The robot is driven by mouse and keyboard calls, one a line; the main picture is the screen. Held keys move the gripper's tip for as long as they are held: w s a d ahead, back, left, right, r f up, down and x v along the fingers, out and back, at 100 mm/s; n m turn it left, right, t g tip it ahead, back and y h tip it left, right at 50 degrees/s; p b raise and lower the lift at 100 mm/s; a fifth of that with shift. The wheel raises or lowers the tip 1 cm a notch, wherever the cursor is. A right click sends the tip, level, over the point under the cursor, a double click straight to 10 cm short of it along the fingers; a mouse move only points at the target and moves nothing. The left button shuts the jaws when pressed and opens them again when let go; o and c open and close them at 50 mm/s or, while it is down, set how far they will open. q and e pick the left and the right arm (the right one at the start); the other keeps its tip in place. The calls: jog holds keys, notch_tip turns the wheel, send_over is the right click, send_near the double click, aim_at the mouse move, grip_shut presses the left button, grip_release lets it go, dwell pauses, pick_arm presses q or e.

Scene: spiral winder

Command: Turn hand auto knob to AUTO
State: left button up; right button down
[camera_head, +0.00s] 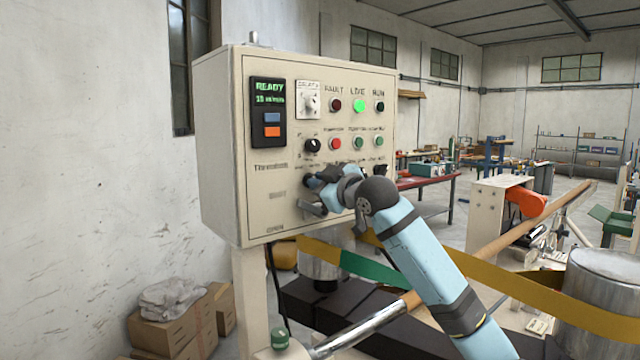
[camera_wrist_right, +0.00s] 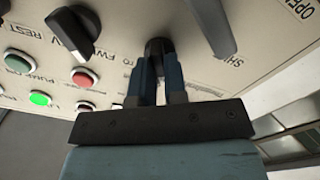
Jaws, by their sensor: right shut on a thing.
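The beige control panel (camera_head: 280,195) stands at the centre of the head view. My right gripper (camera_head: 318,180) reaches its lower middle and hides the knob there. In the right wrist view, my right gripper's two blue-black fingers (camera_wrist_right: 158,80) are closed around a small dark knob (camera_wrist_right: 156,46), one finger on each side. Letters reading "TO" show just left of this knob. The fingers cover most of it, and I cannot tell which way it points. My left gripper is out of view.
Another dark knob (camera_wrist_right: 75,32) sits left of the gripped one in the wrist view, and a long dark lever (camera_wrist_right: 213,24) sits right. Red and green buttons are close by. An orange belt (camera_head: 475,270) crosses below the panel.

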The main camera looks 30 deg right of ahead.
jog(key=shift+r+m, duration=0.1)
jog(key=shift+m, duration=0.2)
jog(key=m+p, duration=1.1)
jog(key=m, duration=0.2)
jog(key=shift+m, duration=0.3)
dwell(0.3)
jog(key=c, duration=1.3)
grip_release()
jog(key=shift+c, duration=0.2)
jog(key=shift+o, duration=0.9)
jog(key=shift+w, duration=0.15)
